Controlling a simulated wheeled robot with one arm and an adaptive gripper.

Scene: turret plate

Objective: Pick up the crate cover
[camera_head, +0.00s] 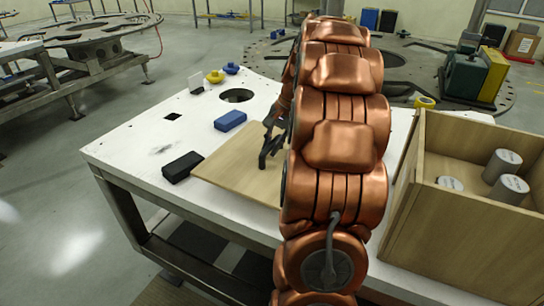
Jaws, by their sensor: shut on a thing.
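The crate cover (232,167), a flat light-wood board, lies at the front middle of the white table. My copper-coloured arm hides its right part. My dark gripper (266,158) is at the cover's visible right side, shut on it. The exact grip point is small and partly hidden by the arm. I cannot tell whether the cover is lifted off the table. The open wooden crate (450,235) stands to the right of my arm, with several grey cylinders (503,163) inside.
A black block (183,166) sits at the cover's left corner and a blue block (230,121) behind it. Small yellow (215,76) and blue (231,68) pieces lie at the back of the white table (130,150). The table's left part is mostly clear.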

